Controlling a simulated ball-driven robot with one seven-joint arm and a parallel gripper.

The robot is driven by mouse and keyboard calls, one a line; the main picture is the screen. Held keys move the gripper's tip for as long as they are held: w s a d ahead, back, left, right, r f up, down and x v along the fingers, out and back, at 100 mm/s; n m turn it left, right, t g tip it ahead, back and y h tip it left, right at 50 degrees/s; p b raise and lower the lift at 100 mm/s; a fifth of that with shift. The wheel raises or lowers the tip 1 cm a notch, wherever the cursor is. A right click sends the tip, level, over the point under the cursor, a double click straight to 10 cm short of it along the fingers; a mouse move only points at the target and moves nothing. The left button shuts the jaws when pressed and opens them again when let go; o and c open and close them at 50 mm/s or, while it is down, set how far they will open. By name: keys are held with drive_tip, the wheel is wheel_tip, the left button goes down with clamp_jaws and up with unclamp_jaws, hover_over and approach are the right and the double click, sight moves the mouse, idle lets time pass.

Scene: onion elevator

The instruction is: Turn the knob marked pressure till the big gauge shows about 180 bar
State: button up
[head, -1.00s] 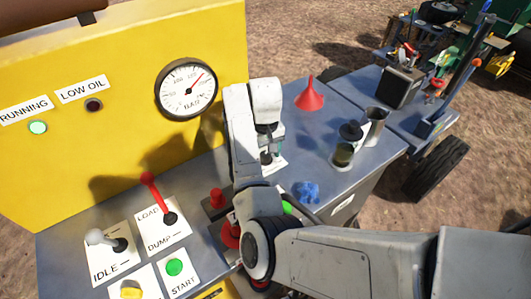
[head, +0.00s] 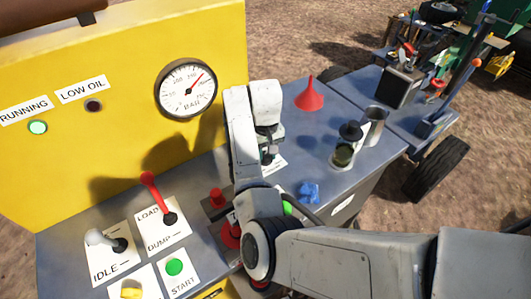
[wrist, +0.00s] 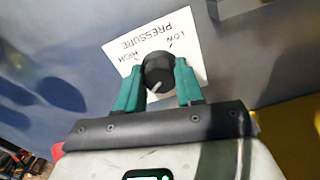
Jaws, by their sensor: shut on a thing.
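The big round gauge marked BAR (head: 187,90) is on the yellow panel. Its red needle points to the upper right; the small scale figures are too blurred for an exact reading. The black pressure knob (wrist: 158,70) sits on a white card marked PRESSURE, LOW and HIGH (wrist: 128,53), upside down in the wrist view. The knob's white mark points down-left there. My gripper (wrist: 159,84) has its green fingers shut on the knob, one on each side. In the head view my gripper (head: 268,150) reaches down to the deck and mostly hides the knob.
On the deck are the red LOAD/DUMP lever (head: 154,190), the grey IDLE lever (head: 108,240), the green START button (head: 174,267) and a red part (head: 217,197) beside my arm.

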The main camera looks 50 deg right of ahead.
drive_tip(key=shift+r+m+p, duration=0.1)
drive_tip(key=shift+m+p, duration=0.25)
drive_tip(key=shift+m, duration=0.45)
drive_tip(key=o, duration=1)
drive_tip(key=shift+o, duration=0.2)
wheel_tip(320, 180, up, 11)
drive_tip(key=p, duration=0.1)
drive_tip(key=shift+f+p, duration=0.2)
drive_tip(key=shift+p, duration=0.2)
